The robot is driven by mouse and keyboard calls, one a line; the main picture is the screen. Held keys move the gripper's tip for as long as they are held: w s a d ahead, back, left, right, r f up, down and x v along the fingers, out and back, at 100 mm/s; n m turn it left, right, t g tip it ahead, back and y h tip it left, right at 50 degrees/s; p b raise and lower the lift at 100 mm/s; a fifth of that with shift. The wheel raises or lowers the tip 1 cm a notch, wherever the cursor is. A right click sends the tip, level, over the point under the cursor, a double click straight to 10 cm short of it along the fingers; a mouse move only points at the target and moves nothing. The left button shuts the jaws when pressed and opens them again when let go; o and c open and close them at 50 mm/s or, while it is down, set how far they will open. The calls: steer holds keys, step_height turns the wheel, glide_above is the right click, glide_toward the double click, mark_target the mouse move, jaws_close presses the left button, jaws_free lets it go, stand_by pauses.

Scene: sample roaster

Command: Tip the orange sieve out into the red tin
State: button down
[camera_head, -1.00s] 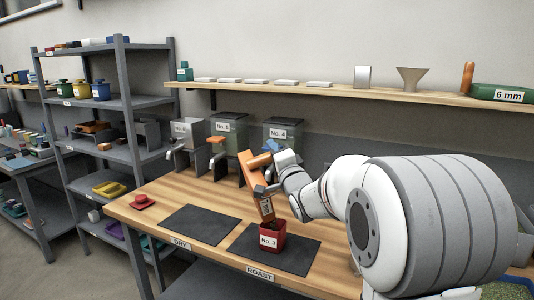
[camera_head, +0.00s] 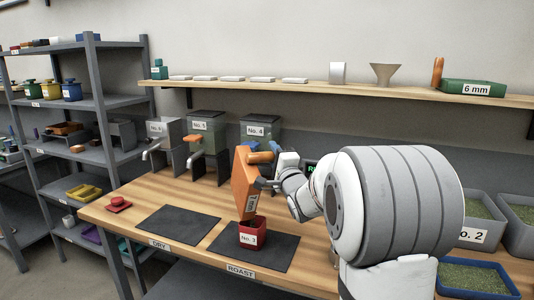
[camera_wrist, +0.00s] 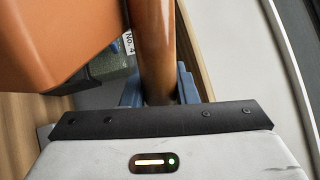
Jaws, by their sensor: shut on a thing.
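The orange sieve (camera_head: 244,184) is steeply tilted, its lower end at the open top of the red tin (camera_head: 251,238). I cannot tell whether they touch. My gripper (camera_head: 267,160) is shut on the sieve's handle, above and right of the tin. In the wrist view, the blue fingers of my gripper (camera_wrist: 158,90) are around the brown-orange handle (camera_wrist: 152,45), and the sieve body (camera_wrist: 55,40) fills the upper left. The tin, labelled No. 3, stands upright on the dark ROAST mat. The sieve's contents and the tin's inside are mostly hidden.
A red lid (camera_head: 118,204) lies at the table's left. The DRY mat (camera_head: 178,225) is bare. Several hoppers, including No. 4 (camera_head: 260,131), stand behind the sieve. A wall shelf (camera_head: 340,93) runs above. Grey bins (camera_head: 484,237) are at the right.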

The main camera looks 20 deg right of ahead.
steer(key=d+f+m+h, duration=0.2)
steer(key=d+f+m, duration=0.2)
steer(key=d+m, duration=0.2)
steer(key=shift+w+d, duration=0.3)
steer(key=shift+d, duration=0.2)
stand_by(0.3)
stand_by(1.3)
step_height(320, 180, up, 3)
steer(key=shift+f+p, duration=0.1)
steer(key=shift+p, duration=0.6)
